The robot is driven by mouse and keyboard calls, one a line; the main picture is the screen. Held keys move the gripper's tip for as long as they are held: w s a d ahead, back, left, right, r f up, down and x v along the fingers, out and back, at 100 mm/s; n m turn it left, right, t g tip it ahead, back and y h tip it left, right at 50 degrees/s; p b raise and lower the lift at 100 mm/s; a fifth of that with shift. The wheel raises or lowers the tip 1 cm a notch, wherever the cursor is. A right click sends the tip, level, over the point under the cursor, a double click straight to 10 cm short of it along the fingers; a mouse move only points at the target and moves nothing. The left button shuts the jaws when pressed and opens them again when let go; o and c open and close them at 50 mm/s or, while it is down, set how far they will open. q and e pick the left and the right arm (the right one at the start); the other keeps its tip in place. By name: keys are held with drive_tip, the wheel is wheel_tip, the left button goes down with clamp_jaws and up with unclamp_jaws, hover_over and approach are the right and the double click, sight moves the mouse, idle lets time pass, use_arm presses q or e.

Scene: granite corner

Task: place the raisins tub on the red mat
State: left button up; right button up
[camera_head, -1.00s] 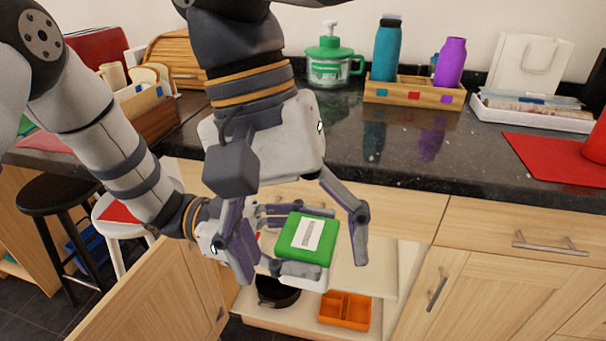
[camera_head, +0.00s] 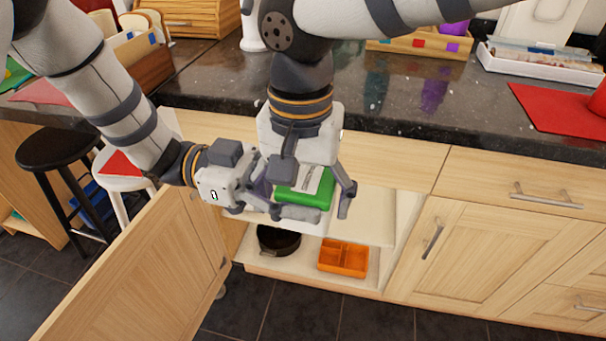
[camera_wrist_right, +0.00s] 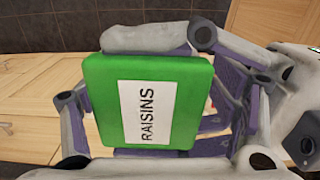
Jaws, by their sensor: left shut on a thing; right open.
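The raisins tub (camera_head: 312,187) has a green lid with a white label. It hangs in front of the counter, over the open cabinet. The right wrist view shows its lid (camera_wrist_right: 190,100) face on, lettered RAISINS. My left gripper (camera_head: 296,208) reaches in sideways from the left and is shut on the tub; its fingers (camera_wrist_right: 150,38) lie along two opposite sides. My right gripper (camera_head: 303,198) points down over the tub and is open, one finger on each of the other sides. Whether these touch is unclear. The red mat (camera_head: 550,108) lies on the counter at right.
A red object (camera_head: 598,98) stands on the mat's right part, cut by the frame. A white tray (camera_head: 530,62) and wooden caddy (camera_head: 420,46) stand behind. The open cabinet door (camera_head: 150,265) is at lower left. A dark pan (camera_head: 278,240) and orange tray (camera_head: 343,257) are inside.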

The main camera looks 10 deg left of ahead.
drive_tip(key=shift+a, duration=0.1)
drive_tip(key=c, duration=1.3)
use_arm(q)
drive_tip(key=o, duration=1.3)
